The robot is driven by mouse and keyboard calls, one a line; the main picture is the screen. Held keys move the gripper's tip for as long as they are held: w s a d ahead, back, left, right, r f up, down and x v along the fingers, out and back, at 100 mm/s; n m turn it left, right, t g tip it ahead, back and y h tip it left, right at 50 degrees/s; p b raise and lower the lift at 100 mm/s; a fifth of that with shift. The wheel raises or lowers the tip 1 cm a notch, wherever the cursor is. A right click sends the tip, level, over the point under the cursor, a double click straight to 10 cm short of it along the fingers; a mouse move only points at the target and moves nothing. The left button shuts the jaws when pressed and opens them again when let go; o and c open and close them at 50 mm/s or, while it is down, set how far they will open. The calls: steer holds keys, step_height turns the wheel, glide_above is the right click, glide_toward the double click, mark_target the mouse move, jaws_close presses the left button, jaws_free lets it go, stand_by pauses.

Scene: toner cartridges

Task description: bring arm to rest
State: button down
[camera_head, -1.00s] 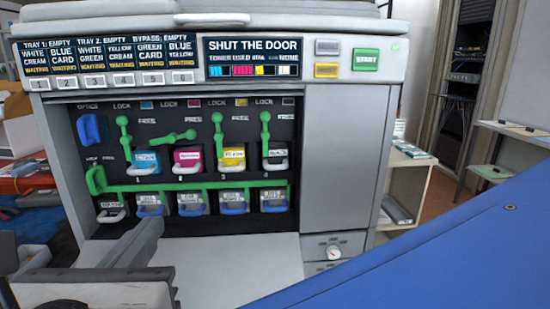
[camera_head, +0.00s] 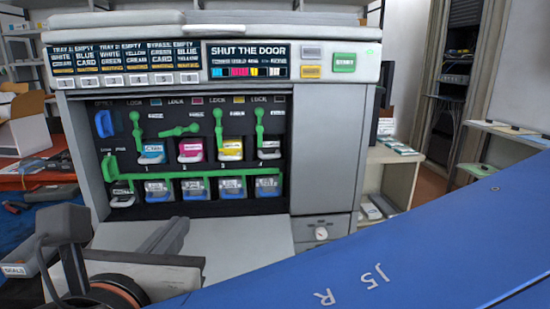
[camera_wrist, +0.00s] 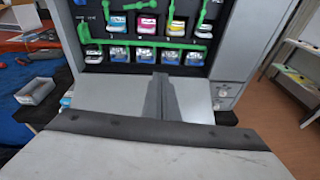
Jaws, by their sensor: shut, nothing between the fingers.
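My gripper (camera_head: 180,224) is shut and empty, its dark fingers pointing at the open printer from in front. In the wrist view the closed fingers (camera_wrist: 160,78) stand over the lowered grey door (camera_wrist: 110,93). The printer (camera_head: 325,140) has its front open, with several toner cartridges in a row, among them cyan (camera_head: 151,153), magenta (camera_head: 191,151), yellow (camera_head: 231,149) and black (camera_head: 269,150). Its display (camera_head: 248,61) reads "SHUT THE DOOR". One green lever (camera_head: 180,130) lies nearly level; the others stand upright. My blue arm link crosses the lower right of the head view.
A green bar (camera_head: 210,174) runs below the cartridges, above several lower containers. A cluttered table (camera_head: 40,176) stands at left. A light shelf unit (camera_head: 394,175) and another shelf (camera_head: 505,135) are at right. Open floor (camera_wrist: 275,125) shows at right in the wrist view.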

steer(key=w+d+f+m+g+h, duration=0.2)
steer(key=w+d+f+m, duration=0.2)
steer(key=d, duration=0.4)
steer(key=w+d+f+m+g+h, duration=0.1)
steer(key=w+d+f+m+g, duration=0.25)
steer(key=d, duration=0.45)
steer(key=w+d+f+m+g+h, duration=0.2)
steer(key=w+d+f+m, duration=0.25)
steer(key=d, duration=0.35)
steer(key=s+d+f+m+g+y, duration=0.1)
steer(key=s+d+f+m, duration=0.3)
steer(key=d+m, duration=0.5)
steer(key=s+d+f+m+g+y, duration=0.2)
steer(key=d+f+m, duration=0.6)
steer(key=m, duration=0.6)
steer(key=shift+s+d+f+m+y, duration=0.4)
steer(key=shift+s+d+y, duration=0.35)
steer(key=shift+s, duration=0.2)
